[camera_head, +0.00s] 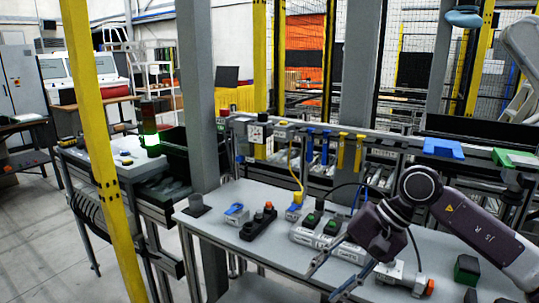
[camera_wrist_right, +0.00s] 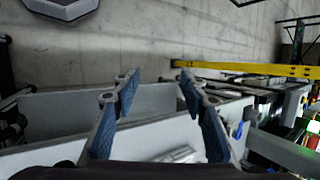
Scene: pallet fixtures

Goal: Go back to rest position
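My right gripper (camera_head: 334,278) comes in from the right in the head view and hangs over the front part of the grey worktable (camera_head: 216,213). It is open: its two fingers stand apart with nothing between them. The right wrist view also shows the open gripper (camera_wrist_right: 157,82), with the table edge and the concrete floor beyond its fingertips. My left gripper is not in view.
A grey fixture with green-topped parts (camera_head: 318,232) lies behind my right gripper. A black block with an orange knob (camera_head: 260,222) sits to its left. A dark green block (camera_head: 466,270) is at the right. A grey post (camera_head: 200,90) and yellow post (camera_head: 95,130) stand left.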

